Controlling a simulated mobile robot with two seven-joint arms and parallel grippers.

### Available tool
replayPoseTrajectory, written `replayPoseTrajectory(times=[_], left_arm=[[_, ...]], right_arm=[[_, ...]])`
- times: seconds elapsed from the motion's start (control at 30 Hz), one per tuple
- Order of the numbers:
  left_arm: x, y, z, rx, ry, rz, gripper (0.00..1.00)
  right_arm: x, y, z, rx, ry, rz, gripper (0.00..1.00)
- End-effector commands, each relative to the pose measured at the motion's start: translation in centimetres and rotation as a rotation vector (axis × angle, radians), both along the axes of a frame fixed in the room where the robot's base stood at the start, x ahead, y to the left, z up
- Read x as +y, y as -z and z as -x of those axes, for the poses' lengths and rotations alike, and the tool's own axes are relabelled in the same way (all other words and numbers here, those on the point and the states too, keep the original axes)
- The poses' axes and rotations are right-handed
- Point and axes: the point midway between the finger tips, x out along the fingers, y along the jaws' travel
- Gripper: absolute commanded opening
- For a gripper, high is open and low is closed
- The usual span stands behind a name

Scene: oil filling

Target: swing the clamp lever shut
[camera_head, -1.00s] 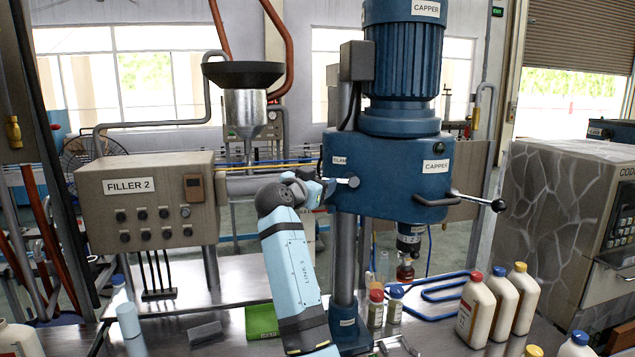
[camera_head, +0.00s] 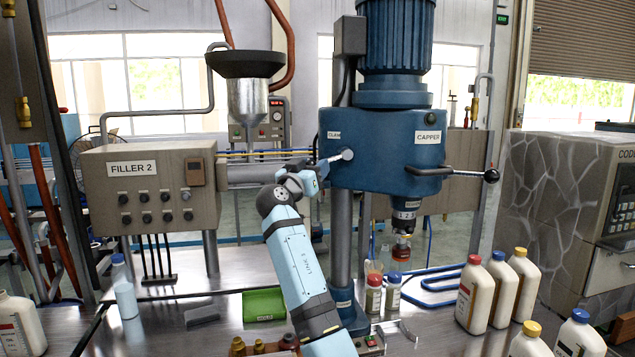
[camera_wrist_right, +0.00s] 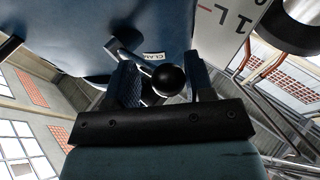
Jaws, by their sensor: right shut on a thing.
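The clamp lever (camera_head: 331,159) is a short pale rod on the left side of the blue capper head (camera_head: 385,150), running from a round hub (camera_head: 347,154) down to the left. In the right wrist view its black ball knob (camera_wrist_right: 168,79) sits between the fingers of my right gripper (camera_wrist_right: 160,85), below a partly hidden "CLAM…" label (camera_wrist_right: 153,56). My right gripper (camera_head: 312,178) is shut on the lever near this knob; in the head view it hides the lever's outer end. My left gripper is not in view.
The capper's column (camera_head: 341,235) stands just right of my right arm. A black-knobbed handle (camera_head: 470,173) sticks out on the capper's right. The Filler 2 box (camera_head: 150,185) is at the left. Several bottles (camera_head: 475,295) stand on the steel table at the right.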

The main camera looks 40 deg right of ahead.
Motion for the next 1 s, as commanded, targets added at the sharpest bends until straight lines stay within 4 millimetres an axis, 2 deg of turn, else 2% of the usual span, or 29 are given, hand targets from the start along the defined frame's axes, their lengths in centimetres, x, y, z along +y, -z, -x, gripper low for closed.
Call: replayPoseTrajectory(times=[0.03, 0.23, 0.5, 0.77, 1.0], left_arm=[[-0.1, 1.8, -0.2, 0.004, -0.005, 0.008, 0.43], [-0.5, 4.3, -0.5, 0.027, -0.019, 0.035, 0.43], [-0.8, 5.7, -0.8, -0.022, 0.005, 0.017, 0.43], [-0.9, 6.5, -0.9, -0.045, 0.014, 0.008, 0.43], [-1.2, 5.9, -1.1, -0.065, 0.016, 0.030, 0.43]], right_arm=[[-0.3, 1.5, 0.2, 0.020, 0.004, 0.043, 0.39], [-1.0, 2.9, 0.6, 0.112, 0.006, 0.211, 0.39], [-2.3, 4.3, 1.3, 0.230, 0.006, 0.425, 0.39], [-3.4, 4.9, 1.9, 0.318, 0.005, 0.584, 0.39], [-4.1, 5.1, 2.3, 0.365, 0.006, 0.668, 0.39]])
